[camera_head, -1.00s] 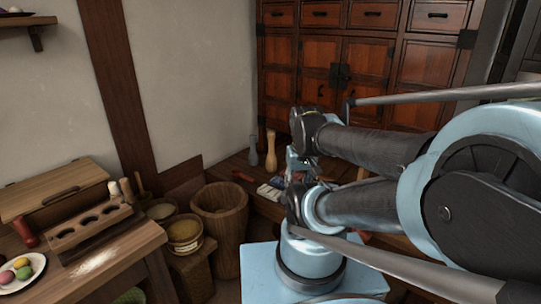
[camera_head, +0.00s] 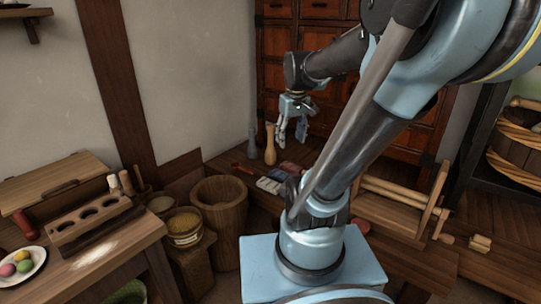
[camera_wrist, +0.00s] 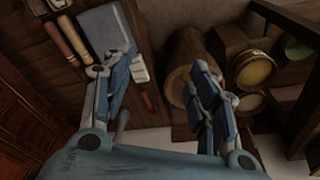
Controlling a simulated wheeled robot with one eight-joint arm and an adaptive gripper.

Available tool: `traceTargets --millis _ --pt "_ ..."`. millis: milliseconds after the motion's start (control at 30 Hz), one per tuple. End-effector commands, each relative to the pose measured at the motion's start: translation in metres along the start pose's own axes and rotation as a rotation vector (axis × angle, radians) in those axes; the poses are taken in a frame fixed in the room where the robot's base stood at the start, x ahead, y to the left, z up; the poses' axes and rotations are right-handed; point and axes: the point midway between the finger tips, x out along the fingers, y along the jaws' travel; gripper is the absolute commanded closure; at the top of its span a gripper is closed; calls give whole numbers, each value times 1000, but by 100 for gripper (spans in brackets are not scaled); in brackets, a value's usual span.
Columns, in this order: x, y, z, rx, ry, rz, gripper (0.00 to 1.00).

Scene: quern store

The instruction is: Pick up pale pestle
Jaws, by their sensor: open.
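The pale pestle (camera_head: 270,146) is a tan, waisted wooden piece standing upright on the low wooden bench at the back, in the head view. A grey piece of similar shape (camera_head: 253,144) stands just left of it. My gripper (camera_head: 292,138) hangs fingers down, open and empty, a little right of the pale pestle in the picture; how far apart they are in depth I cannot tell. In the wrist view, my open gripper (camera_wrist: 160,78) has nothing between its fingers. A grey rod end shows by its palm there.
A red-handled tool (camera_head: 243,168) and small blocks (camera_head: 268,185) lie on the bench. A wooden tub (camera_head: 220,208) stands in front, beside a grain-filled bucket (camera_head: 184,228). The cabinet (camera_head: 320,45) stands behind my gripper. A wooden frame (camera_head: 400,205) is at right.

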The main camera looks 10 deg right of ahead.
Motion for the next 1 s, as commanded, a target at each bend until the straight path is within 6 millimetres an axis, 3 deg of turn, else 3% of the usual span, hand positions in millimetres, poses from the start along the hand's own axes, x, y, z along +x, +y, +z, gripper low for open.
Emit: traceTargets --millis 200,500,767,1000 --pt "-18 18 -60 -114 -11 -14 46" --pt "-28 43 -142 -270 -22 -37 46" --pt "-22 67 -213 -408 -30 -57 46" --pt "-6 89 -278 -534 -33 -78 46"
